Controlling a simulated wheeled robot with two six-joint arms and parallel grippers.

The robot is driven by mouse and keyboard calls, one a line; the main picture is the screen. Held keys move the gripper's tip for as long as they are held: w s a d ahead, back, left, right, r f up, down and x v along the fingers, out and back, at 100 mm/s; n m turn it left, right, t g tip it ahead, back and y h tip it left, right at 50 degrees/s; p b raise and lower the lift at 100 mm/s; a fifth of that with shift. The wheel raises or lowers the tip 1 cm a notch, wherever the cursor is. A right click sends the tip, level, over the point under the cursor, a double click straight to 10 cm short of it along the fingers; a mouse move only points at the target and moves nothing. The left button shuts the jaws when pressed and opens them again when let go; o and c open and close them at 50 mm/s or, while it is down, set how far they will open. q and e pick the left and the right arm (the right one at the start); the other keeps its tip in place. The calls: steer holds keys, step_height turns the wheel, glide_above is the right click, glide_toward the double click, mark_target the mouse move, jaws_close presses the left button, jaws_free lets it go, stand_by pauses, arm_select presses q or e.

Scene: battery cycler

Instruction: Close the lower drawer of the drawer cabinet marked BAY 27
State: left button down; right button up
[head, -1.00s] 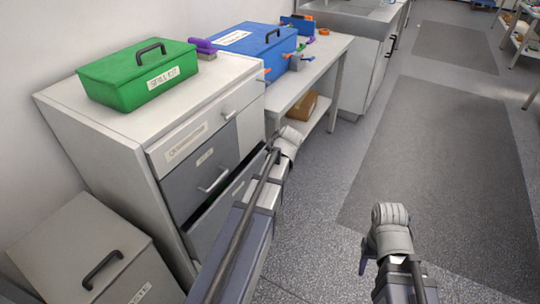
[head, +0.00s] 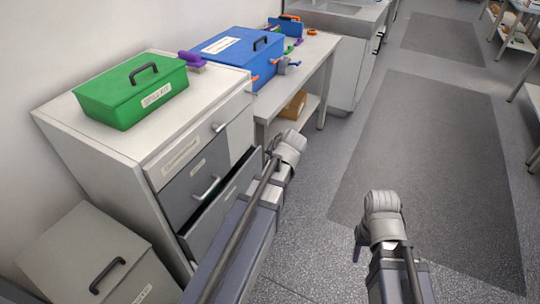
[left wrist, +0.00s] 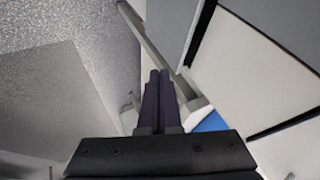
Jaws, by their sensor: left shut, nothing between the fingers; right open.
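The drawer cabinet (head: 90,145) stands at the left in the head view; I cannot read BAY 27 on it. Its lower drawer (head: 207,238) is pulled partly out, with a dark gap above its grey front. My left arm hides part of that front. My left gripper (left wrist: 157,73) shows in the left wrist view, shut and empty, its tips close to a light grey bar-like edge (left wrist: 150,40), seemingly of the drawer; I cannot tell whether they touch. In the head view its fingers are hidden. My right gripper (head: 358,245) is open and empty, over the floor.
The dark middle drawer (head: 184,198) and pale top drawer (head: 180,160) are closed. A green box (head: 120,100) stands on the cabinet. A lower grey box with a black handle (head: 75,245) stands front left. A bench with a blue box (head: 230,65) adjoins behind. Floor at right is clear.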

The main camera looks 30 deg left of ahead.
arm_select(q)
steer(key=m+g+y+b, duration=0.1)
steer(key=g+y+b, duration=0.3)
steer(key=y+b, duration=1.6)
glide_toward(246, 167)
steer(key=a+r+h+b, duration=0.1)
steer(key=r+h+b, duration=0.1)
steer(key=a+r+h+b, duration=0.2)
steer(key=h+b, duration=0.1)
steer(key=a+r+h+b, duration=0.1)
steer(key=r+h+b, duration=0.1)
steer(key=b, duration=0.1)
steer(key=shift+a+h, duration=0.3)
steer(key=shift+a, duration=0.1)
steer(key=a, duration=0.4)
steer(key=shift+w, duration=0.15)
steer(key=shift+a+r, duration=0.1)
steer(key=shift+a, duration=0.05)
